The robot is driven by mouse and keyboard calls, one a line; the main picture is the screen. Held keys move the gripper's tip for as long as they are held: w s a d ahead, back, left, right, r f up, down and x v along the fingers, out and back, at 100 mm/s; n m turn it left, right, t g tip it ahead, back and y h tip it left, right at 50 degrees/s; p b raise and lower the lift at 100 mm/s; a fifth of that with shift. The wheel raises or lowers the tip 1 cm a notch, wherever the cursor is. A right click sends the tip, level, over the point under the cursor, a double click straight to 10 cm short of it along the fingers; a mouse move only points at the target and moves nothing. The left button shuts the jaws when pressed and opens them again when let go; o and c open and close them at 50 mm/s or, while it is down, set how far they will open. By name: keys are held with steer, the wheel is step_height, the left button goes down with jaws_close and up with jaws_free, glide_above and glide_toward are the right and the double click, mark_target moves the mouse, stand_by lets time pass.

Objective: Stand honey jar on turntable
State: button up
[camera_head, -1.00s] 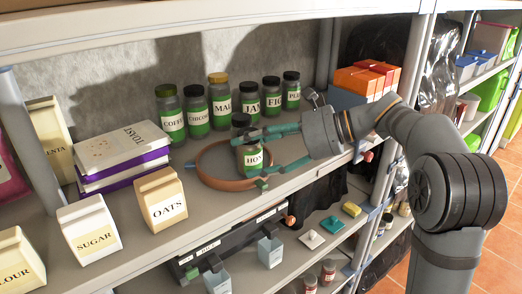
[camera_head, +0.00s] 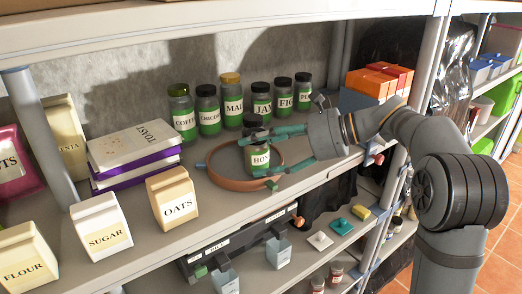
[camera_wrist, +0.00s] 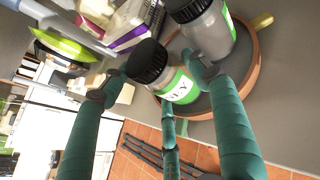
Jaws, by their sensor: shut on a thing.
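The honey jar (camera_head: 260,158), with a dark lid and green label reading HON, is at the round brown-rimmed turntable (camera_head: 225,181). In the wrist view the honey jar (camera_wrist: 180,86) shows part of its label, and the turntable (camera_wrist: 257,62) lies behind it. My gripper (camera_head: 262,157), with teal fingers, is shut on the honey jar from the right, one finger on each side. The jar looks roughly upright over the turntable; I cannot tell whether its base touches. Another black-lidded jar (camera_wrist: 208,35) stands close behind it on the turntable, mostly hidden in the head view.
A row of labelled jars (camera_head: 208,112) stands behind the turntable. Orange boxes (camera_head: 372,82) are at the right. The shelf's front edge is close below the turntable.

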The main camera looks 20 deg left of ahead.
steer(key=shift+f, duration=0.15)
steer(key=o, duration=1.6)
steer(key=shift+c, duration=0.2)
steer(key=shift+o, duration=1.1)
steer(key=shift+o, duration=1.2)
steer(key=shift+d, duration=0.1)
steer(key=s+d+b, duration=0.4)
steer(key=s+d, duration=0.2)
steer(key=d, duration=0.1)
steer(key=shift+d, duration=0.4)
